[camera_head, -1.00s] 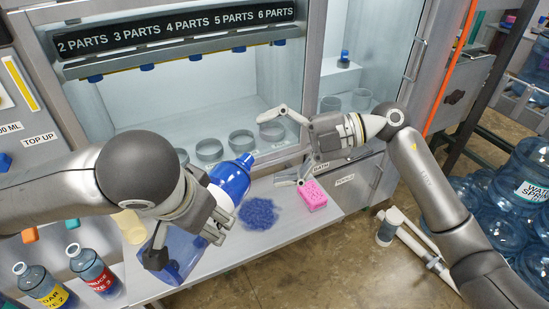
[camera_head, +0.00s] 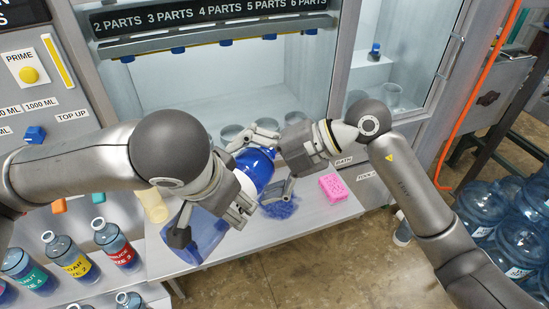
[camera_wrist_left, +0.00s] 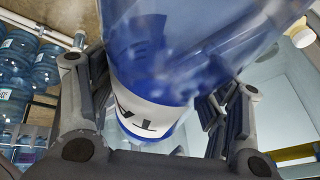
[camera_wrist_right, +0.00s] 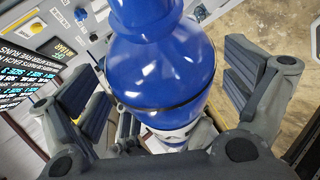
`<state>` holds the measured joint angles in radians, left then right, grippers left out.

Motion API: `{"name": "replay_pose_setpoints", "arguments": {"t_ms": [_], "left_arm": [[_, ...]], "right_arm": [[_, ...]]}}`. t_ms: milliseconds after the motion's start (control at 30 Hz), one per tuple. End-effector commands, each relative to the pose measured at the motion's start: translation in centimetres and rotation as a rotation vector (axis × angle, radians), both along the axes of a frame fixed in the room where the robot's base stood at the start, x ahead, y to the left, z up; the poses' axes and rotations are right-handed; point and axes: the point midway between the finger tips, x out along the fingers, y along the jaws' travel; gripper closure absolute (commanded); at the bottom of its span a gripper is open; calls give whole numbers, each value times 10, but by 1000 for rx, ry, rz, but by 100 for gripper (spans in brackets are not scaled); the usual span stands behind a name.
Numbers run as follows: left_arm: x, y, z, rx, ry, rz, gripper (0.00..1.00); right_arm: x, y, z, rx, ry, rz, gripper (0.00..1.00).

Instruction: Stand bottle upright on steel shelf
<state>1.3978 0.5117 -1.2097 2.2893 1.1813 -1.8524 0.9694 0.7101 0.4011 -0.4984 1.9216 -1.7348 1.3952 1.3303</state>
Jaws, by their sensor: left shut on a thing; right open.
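The blue bottle (camera_head: 258,168) has a white label, a clear blue body and a solid blue top. It is tilted, with its top toward the upper right in the head view. My left gripper (camera_head: 212,222) is shut on its body; the label shows between the fingers in the left wrist view (camera_wrist_left: 150,118). My right gripper (camera_head: 264,165) is open, its fingers on either side of the blue top, which fills the middle of the right wrist view (camera_wrist_right: 158,70). Contact there is unclear. The steel shelf (camera_head: 300,226) lies below; whether the bottle touches it is hidden.
A pink sponge (camera_head: 334,187) and a blue fuzzy patch (camera_head: 280,207) lie on the shelf. Labelled bottles (camera_head: 72,257) stand at the lower left, beside a pale yellow bottle (camera_head: 152,204). Clear cups stand in the cabinet behind. Large water jugs (camera_head: 515,235) are at the right.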

Motion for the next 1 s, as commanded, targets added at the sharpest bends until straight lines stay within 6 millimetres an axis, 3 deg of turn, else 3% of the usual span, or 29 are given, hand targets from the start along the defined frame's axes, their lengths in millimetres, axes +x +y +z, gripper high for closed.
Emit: {"name": "replay_pose_setpoints", "arguments": {"t_ms": [200,500,900,933,1000], "left_arm": [[0,0,0,0,0,0,53],[0,0,0,0,0,0,53],[0,0,0,0,1,-1,53],[0,0,0,-1,1,-3,26],[0,-1,0,-1,1,-3,17]], "right_arm": [[1,15,-9,2,-1,1,3],[2,17,-10,1,-1,0,3],[2,17,-9,2,-1,0,53],[2,17,-9,3,-2,0,53],[2,17,-9,4,-3,0,53]]}}
